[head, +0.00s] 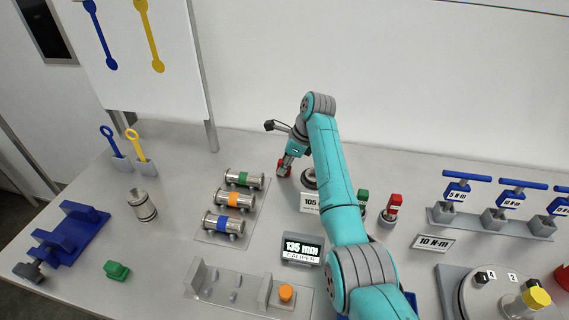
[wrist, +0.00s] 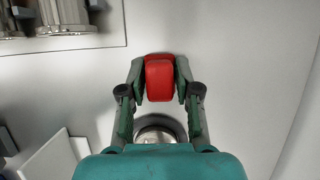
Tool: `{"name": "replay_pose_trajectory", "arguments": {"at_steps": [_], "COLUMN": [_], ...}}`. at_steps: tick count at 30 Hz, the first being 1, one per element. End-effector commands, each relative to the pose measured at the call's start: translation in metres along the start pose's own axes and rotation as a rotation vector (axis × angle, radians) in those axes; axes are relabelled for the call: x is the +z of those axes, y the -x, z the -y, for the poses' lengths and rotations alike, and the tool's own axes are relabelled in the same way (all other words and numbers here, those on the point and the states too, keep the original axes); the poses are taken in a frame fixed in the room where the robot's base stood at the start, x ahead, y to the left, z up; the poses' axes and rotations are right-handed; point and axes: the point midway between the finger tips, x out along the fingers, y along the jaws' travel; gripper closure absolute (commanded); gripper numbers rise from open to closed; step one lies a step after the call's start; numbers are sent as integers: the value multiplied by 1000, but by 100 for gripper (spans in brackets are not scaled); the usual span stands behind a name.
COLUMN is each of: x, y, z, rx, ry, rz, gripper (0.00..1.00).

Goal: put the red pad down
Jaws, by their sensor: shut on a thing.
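The red pad (wrist: 159,78) is held between the two fingers of my gripper (wrist: 160,84) in the wrist view. Its faces touch both fingers. In the head view the red pad (head: 284,168) shows at the end of my gripper (head: 286,166), low over or at the grey table, to the right of the metal cylinders. I cannot tell whether the pad touches the table. Part of a round metal base (wrist: 158,130) shows behind my gripper in the wrist view.
Metal cylinders with green, orange and blue bands (head: 228,199) lie on a plate left of my gripper. A round base (head: 309,178) and a 105 sign (head: 312,203) stand close to its right. A red-topped block (head: 394,205) stands further right. Bare table (head: 255,150) lies behind the cylinders.

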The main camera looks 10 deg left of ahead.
Motion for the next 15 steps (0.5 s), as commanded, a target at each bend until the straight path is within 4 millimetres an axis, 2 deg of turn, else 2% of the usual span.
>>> {"name": "replay_pose_trajectory", "arguments": {"at_steps": [13,14,15], "x": [-5,-5,-5], "y": [-11,-11,-12], "z": [0,-1,-1], "rx": [1,2,3], "ry": [-1,-1,-2], "rz": [-1,-2,-2], "gripper": [100,60,50]}}
